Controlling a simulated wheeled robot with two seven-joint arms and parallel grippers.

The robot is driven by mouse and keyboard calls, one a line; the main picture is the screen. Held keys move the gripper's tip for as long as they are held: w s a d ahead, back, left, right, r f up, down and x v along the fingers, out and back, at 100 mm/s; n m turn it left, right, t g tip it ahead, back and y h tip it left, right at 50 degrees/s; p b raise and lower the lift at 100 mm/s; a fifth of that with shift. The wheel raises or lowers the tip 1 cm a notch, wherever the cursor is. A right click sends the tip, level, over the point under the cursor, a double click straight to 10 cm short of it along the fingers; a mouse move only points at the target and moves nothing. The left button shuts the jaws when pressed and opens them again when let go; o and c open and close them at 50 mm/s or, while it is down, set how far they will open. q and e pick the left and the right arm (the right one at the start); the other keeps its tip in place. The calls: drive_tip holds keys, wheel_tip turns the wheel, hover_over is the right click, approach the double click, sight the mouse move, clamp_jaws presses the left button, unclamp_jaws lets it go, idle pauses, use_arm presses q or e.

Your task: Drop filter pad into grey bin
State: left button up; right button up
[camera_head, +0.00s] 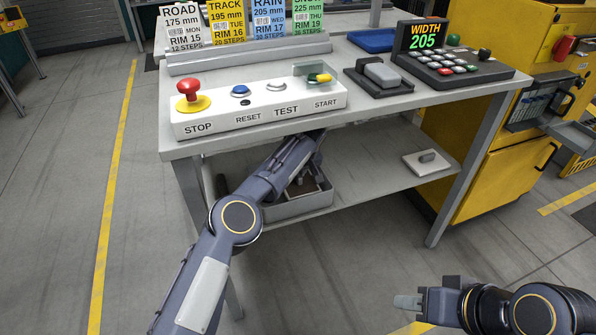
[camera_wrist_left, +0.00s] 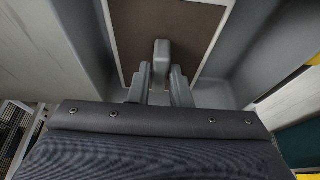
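The grey bin (camera_head: 300,208) stands on the lower shelf under the bench. A brown filter pad with a pale edge (camera_head: 304,188) lies inside it, partly hidden by my left arm. In the left wrist view the pad (camera_wrist_left: 190,30) lies between the bin's grey walls (camera_wrist_left: 82,45), with its grey handle (camera_wrist_left: 161,58) upright. My left gripper (camera_wrist_left: 161,80) has a finger on each side of the handle, with what look like narrow gaps. My right gripper (camera_head: 408,301) is low at the right, away from the bench; its finger opening is not clear.
The bench top carries a button panel (camera_head: 260,108) and a keypad with a display (camera_head: 445,65). A table leg (camera_head: 455,190) and a yellow cabinet (camera_head: 505,170) stand at the right.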

use_arm(q)
drive_tip(key=o, duration=0.3)
drive_tip(key=shift+o, duration=0.2)
drive_tip(key=shift+r, duration=0.1)
drive_tip(key=shift+r, duration=0.3)
drive_tip(key=shift+s+d+r+b, duration=0.1)
drive_tip(key=shift+s+r+b, duration=0.2)
drive_tip(key=shift+r+b, duration=0.3)
drive_tip(key=s+b, duration=0.1)
drive_tip(key=b, duration=0.2)
drive_tip(key=s+d+b, duration=0.1)
drive_tip(key=s+b, duration=0.2)
drive_tip(key=b, duration=0.2)
drive_tip(key=shift+s+d+f+b, duration=0.25)
drive_tip(key=shift+s+d+b, duration=0.05)
drive_tip(key=shift+s+b, duration=0.1)
drive_tip(key=s+d+b, duration=0.2)
drive_tip(key=s+b, duration=0.2)
drive_tip(key=s, duration=0.2)
drive_tip(key=shift+s+r+b, duration=0.25)
drive_tip(key=shift+r+b, duration=0.1)
drive_tip(key=shift+r, duration=0.1)
